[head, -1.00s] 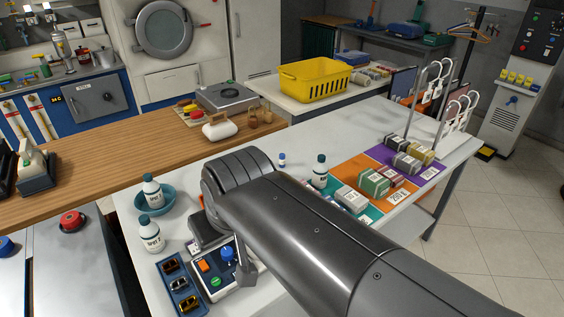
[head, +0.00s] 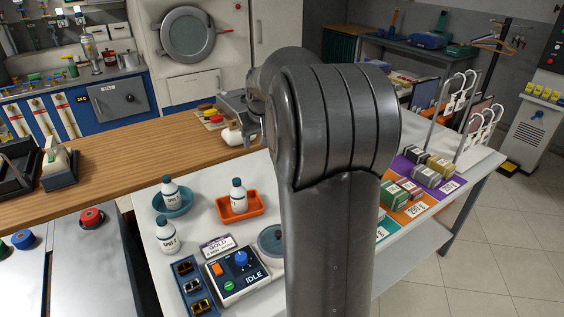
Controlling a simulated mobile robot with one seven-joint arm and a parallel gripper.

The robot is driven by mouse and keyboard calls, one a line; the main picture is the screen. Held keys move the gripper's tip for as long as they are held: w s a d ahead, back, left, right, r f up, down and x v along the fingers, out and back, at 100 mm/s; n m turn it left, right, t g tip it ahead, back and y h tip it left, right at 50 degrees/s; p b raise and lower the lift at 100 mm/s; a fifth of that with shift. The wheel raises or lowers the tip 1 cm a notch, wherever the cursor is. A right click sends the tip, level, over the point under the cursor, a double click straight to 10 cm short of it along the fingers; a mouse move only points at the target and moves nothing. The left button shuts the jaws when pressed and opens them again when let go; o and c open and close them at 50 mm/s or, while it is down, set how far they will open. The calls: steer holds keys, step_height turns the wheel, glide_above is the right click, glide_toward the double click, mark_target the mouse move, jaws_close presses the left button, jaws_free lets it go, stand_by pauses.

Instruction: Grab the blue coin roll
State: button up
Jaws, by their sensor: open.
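I cannot make out a blue coin roll for certain. Several small coloured pieces, red and yellow among them (head: 210,112), lie on the wooden counter (head: 130,148), too small to identify. My gripper (head: 245,130) is open above the right part of this counter, just right of these pieces, and seems empty. Its fingers are small and partly lost against my arm. A white rounded object (head: 231,137) shows just beside and partly behind it. My arm hides the counter's right end and the middle of the white table.
The white table (head: 200,215) holds white bottles, an orange tray (head: 263,206), a teal bowl (head: 186,203) and a control box (head: 236,274). Boxes stand on coloured mats at right, by a white rack (head: 470,115). Black holders (head: 60,172) stand on the counter's left.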

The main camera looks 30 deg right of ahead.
steer(key=shift+m, duration=0.7)
steer(key=w+d+f, duration=0.3)
steer(key=d+f, duration=0.5)
steer(key=w+d+f, duration=0.4)
steer(key=d+f, duration=0.3)
steer(key=d, duration=0.1)
steer(key=w+d+f, duration=0.4)
steer(key=d+f, duration=0.4)
steer(key=shift+d+f, duration=0.15)
steer(key=shift+f, duration=0.2)
steer(key=shift+x, duration=2.55)
steer(key=shift+w+d+r, duration=0.15)
steer(key=shift+c, duration=0.2)
jaws_close()
